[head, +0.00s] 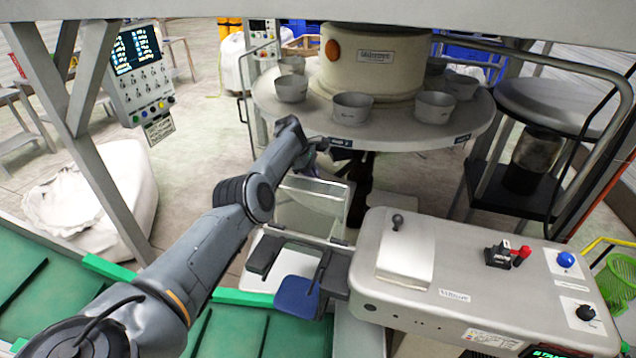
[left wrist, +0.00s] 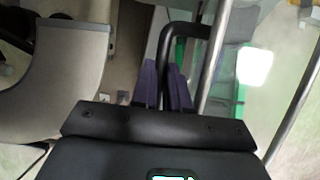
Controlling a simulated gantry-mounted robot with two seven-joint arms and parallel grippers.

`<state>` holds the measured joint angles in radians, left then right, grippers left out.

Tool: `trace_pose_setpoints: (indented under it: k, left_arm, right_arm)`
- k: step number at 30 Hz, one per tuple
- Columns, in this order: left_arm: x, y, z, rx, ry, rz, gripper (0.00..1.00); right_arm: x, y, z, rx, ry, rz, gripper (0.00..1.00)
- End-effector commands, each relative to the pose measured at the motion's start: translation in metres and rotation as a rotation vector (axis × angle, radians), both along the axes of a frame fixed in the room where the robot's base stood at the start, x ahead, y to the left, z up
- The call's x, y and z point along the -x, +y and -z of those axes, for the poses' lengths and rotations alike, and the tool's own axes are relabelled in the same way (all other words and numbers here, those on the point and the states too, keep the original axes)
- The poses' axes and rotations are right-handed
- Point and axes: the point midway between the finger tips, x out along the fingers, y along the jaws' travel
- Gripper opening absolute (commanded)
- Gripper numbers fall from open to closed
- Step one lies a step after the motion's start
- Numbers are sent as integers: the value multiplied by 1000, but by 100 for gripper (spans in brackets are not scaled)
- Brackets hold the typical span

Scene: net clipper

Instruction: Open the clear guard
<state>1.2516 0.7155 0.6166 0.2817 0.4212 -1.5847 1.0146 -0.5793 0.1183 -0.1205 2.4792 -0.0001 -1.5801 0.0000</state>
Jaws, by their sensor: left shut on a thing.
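The clear guard (head: 326,206) is a see-through panel with a metal frame, on the left end of the pale machine (head: 450,262). It stands raised and tilted above the black blocks and the blue pad. My left gripper (head: 316,150) is at the guard's upper edge. In the left wrist view, the purple fingers of my left gripper (left wrist: 165,88) are shut on the guard's black handle (left wrist: 182,32), beside its metal rods (left wrist: 213,60). The arm partly hides this grip in the head view. My right gripper is not in view.
A round table (head: 400,133) with several grey bowls stands close behind the guard. A blue pad (head: 296,292) and black blocks (head: 263,254) lie below it. A green conveyor (head: 245,332) runs along the front left. A control panel (head: 143,70) hangs at the upper left.

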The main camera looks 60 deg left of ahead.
Motion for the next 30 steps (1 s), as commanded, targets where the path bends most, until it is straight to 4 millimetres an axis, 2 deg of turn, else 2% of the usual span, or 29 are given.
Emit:
trace_pose_setpoints:
  k: [7, 8, 12, 23, 26, 30]
  left_arm:
    - [0, 0, -1, 1, -1, -2, 0]
    - [0, 0, -1, 1, -1, -2, 19]
    - [-1, 0, -1, 0, -1, -1, 40]
    - [0, 0, -3, -1, -1, 1, 40]
    - [2, 2, -9, -1, -1, 1, 40]
    - [7, 7, -27, -2, -3, -1, 40]
  right_arm:
    - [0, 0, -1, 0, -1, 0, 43]
    - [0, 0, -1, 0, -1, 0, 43]
    - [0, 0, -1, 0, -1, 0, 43]
    - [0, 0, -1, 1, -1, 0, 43]
    - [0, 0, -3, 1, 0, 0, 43]
    - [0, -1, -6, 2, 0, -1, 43]
